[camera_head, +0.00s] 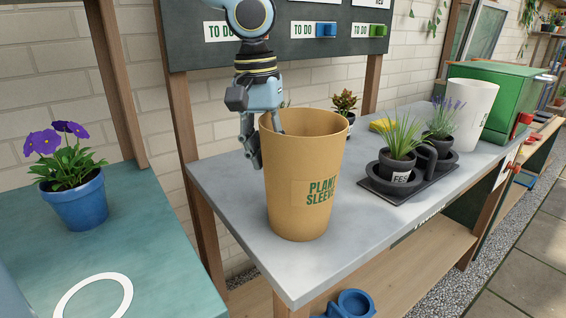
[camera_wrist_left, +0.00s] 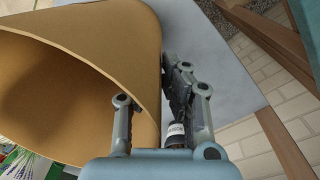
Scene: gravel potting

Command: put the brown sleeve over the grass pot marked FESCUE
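The brown sleeve (camera_head: 302,205), lettered PLANT SLEEVE, is upright, its base at the grey bench top. My left gripper (camera_head: 268,150) is at its left rim, one finger outside the wall and one inside the mouth. In the left wrist view the sleeve (camera_wrist_left: 95,60) fills the left, and its wall lies between the fingers of my left gripper (camera_wrist_left: 160,105). The inner fingertip is hidden, so I cannot tell whether they clamp the wall. The grass pot (camera_head: 394,164), its label partly readable as FES, stands in a dark holder to the right. My right gripper is out of view.
The dark holder (camera_head: 371,185) also bears a lavender pot (camera_head: 441,142). A white sleeve (camera_head: 468,108) and a green box (camera_head: 512,90) stand behind it. Bare bench top (camera_head: 365,222) lies between the brown sleeve and the holder. A blue flowerpot (camera_head: 78,203) stands at left.

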